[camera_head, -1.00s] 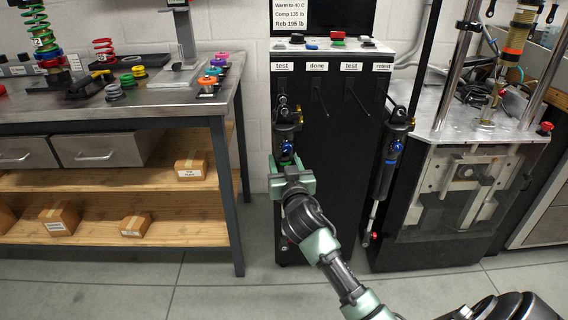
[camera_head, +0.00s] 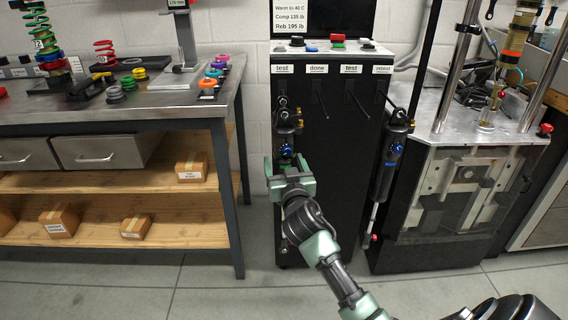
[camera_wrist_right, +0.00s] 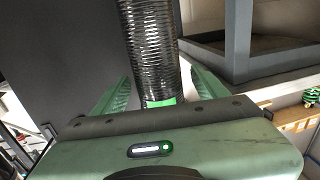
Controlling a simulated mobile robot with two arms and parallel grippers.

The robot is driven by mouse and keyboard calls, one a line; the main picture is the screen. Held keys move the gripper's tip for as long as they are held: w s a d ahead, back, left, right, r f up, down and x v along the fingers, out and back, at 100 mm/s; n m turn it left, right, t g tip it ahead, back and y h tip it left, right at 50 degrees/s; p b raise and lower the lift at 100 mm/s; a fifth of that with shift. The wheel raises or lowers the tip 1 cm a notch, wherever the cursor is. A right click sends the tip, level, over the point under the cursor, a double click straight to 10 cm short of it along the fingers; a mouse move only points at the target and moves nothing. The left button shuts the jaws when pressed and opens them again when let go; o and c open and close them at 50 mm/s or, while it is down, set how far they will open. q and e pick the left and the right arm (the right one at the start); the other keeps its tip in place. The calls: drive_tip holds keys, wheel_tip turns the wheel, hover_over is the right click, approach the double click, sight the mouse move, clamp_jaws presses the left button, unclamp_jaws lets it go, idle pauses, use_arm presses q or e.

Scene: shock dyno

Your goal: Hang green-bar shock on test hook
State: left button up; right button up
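A dark shock (camera_head: 285,128) with a blue knob hangs upright at the leftmost "test" hook of the black cabinet; its top eye appears to be on the hook. Its lower part is hidden behind my right gripper (camera_head: 290,178). In the right wrist view the dark, ribbed shock body (camera_wrist_right: 152,50) with a green band (camera_wrist_right: 160,102) stands between my right fingers (camera_wrist_right: 160,92). The fingers are spread, with a visible gap at the right side of the body. My left gripper is out of view.
A second dark shock (camera_head: 388,160) with a blue knob hangs under the "retest" label. The "done" hook (camera_head: 322,104) and the second "test" hook (camera_head: 358,102) are bare. A workbench (camera_head: 150,108) stands left, a test machine (camera_head: 465,180) right.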

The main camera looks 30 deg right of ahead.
drive_tip(key=shift+f, duration=0.35)
drive_tip(key=v, duration=0.7)
drive_tip(key=shift+s+a+r+p, duration=0.2)
drive_tip(key=shift+s+r+p, duration=0.1)
drive_tip(key=shift+s+p, duration=0.15)
